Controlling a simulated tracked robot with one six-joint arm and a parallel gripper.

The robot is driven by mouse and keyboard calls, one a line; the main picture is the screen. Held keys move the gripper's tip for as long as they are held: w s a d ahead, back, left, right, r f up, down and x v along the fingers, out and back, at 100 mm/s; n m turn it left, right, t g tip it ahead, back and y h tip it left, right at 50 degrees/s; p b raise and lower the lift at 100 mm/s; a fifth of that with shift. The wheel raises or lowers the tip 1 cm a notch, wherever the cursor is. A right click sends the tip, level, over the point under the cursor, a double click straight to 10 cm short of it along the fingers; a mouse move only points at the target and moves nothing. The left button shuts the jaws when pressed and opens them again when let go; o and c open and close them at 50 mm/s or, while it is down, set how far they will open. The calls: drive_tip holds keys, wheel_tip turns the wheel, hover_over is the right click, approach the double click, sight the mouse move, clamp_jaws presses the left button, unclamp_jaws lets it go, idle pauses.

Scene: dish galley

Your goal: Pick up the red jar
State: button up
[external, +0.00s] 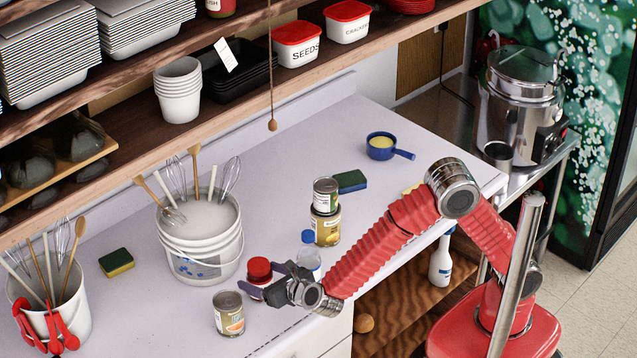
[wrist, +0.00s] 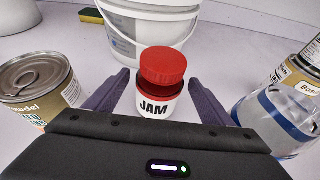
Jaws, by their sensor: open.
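The red jar (external: 259,271) stands upright on the white counter, in front of the white bucket. In the wrist view the jar (wrist: 160,84) has a red lid and a white label reading JAM. My gripper (external: 272,285) is at the jar, low over the counter. In the wrist view my open gripper (wrist: 165,95) has one dark finger on each side of the jar, with a gap visible on both sides.
A tin can (external: 229,313) stands left of my gripper. A clear bottle with a blue cap (external: 308,260) and stacked cans (external: 326,212) stand to the right. The white bucket (external: 202,240) with utensils is close behind the jar. The counter's front edge is near.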

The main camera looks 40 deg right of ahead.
drive_tip(key=shift+x, duration=2.65)
drive_tip(key=shift+s+f, duration=0.1)
drive_tip(key=shift+c, duration=0.2)
drive_tip(key=c, duration=1.4)
drive_tip(key=shift+c, duration=0.2)
wheel_tip(320, 180, up, 10)
